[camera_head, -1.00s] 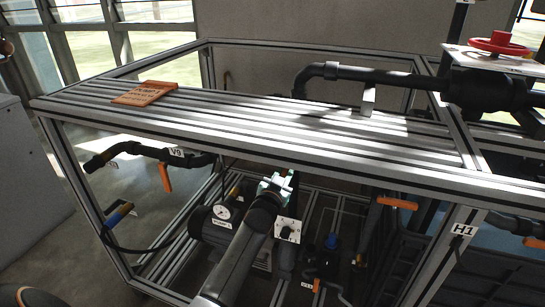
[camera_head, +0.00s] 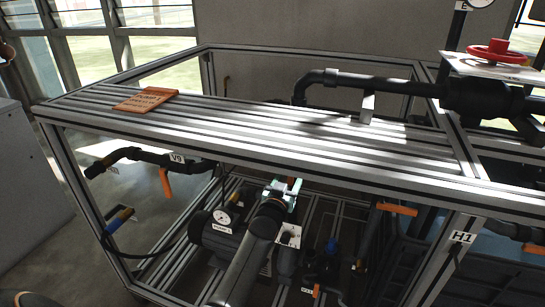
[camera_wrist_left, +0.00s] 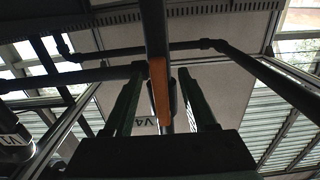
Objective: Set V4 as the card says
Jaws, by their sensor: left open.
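My right gripper is not in view.
The aluminium frame's front rail (camera_head: 300,155) runs just above my left gripper.

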